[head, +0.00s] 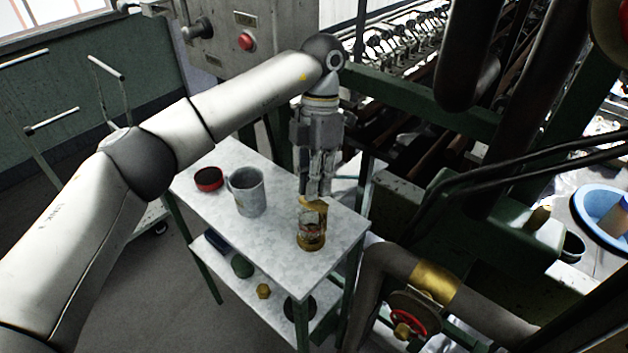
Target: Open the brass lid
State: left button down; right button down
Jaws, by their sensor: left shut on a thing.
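A small glass jar (312,224) with a brass base stands upright near the front right corner of the pale trolley top. The brass lid (311,204) is at the top of the jar, partly covered by my fingers; I cannot tell whether it sits flush on the rim. My left gripper (315,192) points down from above and is shut on the brass lid. My right gripper is not in view.
A grey mug (246,191) and a shallow red dish (208,179) stand on the trolley top (275,262), left of the jar. Small items lie on its lower shelf. Machine frames and a pipe with a red valve wheel (414,313) crowd the right side.

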pick_arm(q)
jog(key=shift+f, duration=0.15)
jog(key=c, duration=1.9)
grip_release()
jog(key=o, duration=0.5)
jog(key=shift+w+d, duration=0.1)
jog(key=shift+d, duration=0.05)
jog(key=shift+c, duration=0.2)
jog(key=shift+r, duration=0.2)
jog(key=v, duration=1.1)
jog(key=shift+r, duration=0.3)
jog(key=shift+w, duration=0.1)
